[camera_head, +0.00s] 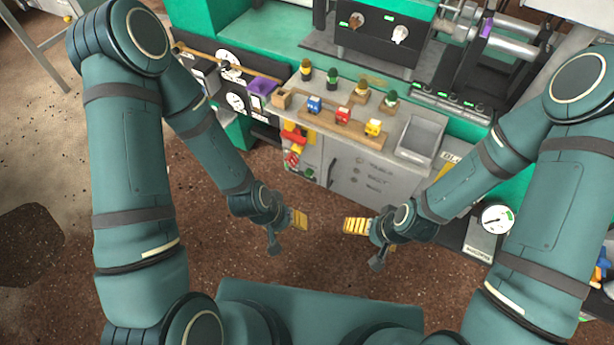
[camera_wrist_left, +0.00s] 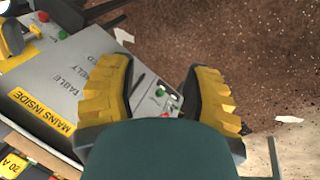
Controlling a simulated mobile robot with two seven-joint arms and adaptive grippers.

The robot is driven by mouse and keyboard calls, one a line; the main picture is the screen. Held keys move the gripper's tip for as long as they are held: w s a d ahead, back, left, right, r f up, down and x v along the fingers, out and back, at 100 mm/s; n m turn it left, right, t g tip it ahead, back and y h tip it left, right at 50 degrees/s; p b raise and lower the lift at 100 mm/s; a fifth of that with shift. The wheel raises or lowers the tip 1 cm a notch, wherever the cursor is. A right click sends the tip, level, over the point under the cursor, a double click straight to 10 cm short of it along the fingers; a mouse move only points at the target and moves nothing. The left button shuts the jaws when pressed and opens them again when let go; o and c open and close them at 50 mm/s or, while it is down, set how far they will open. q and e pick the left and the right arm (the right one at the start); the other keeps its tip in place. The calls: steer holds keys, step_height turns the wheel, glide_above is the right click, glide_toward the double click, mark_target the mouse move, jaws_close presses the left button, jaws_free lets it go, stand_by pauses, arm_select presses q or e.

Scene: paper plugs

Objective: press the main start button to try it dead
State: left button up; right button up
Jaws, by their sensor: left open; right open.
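The left wrist view shows a green button (camera_wrist_left: 62,35), and another green button (camera_wrist_left: 160,92) between my fingers, on a grey panel. I cannot tell which is the main start button. My left gripper (camera_head: 299,219) is open and empty, in front of and below the cabinet; its yellow-padded fingers show in the wrist view (camera_wrist_left: 158,75). My right gripper (camera_head: 355,226) is open and empty to its right.
Above the cabinet is a wooden rack (camera_head: 335,123) with coloured blocks and several small plugs behind it. A grey tray (camera_head: 420,136) stands right of it. A pressure gauge (camera_head: 496,217) is at the right. The brown floor (camera_head: 330,265) around my grippers is clear.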

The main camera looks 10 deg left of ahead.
arm_select(q)
jaws_close()
stand_by(1.4)
